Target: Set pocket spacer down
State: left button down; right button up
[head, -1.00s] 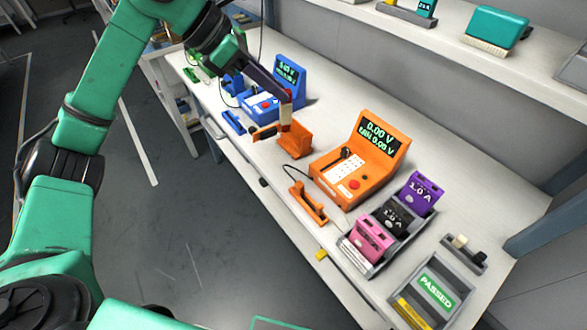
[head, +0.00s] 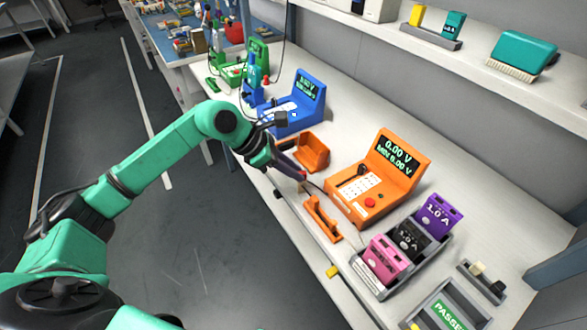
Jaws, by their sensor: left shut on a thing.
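My left gripper (head: 301,176) reaches in from the left over the front part of the bench, between an open orange holder (head: 316,150) and a lower orange cradle (head: 321,220). Its fingers are shut on a small pale piece, taken as the pocket spacer (head: 303,187), which shows only as a sliver at the fingertips. I cannot tell whether the spacer touches the bench or the cradle. My right gripper is not in view.
An orange tester (head: 378,180) stands right of the gripper, a blue tester (head: 298,105) behind it. A grey rack (head: 383,285) holds pink, black and purple cells. A small grey holder (head: 483,282) and a PASSED tray (head: 418,312) are at lower right.

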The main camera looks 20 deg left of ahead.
pick_arm(q)
jog(key=c, duration=0.8)
grip_release()
jog(key=shift+c, duration=0.2)
jog(key=shift+r, duration=0.1)
jog(key=shift+s+a+r, duration=0.1)
jog(key=shift+a+r, duration=0.1)
jog(key=shift+a, duration=0.05)
jog(key=b+v, duration=0.1)
jog(key=v, duration=1)
jog(key=shift+b, duration=0.35)
jog(key=shift+s, duration=0.1)
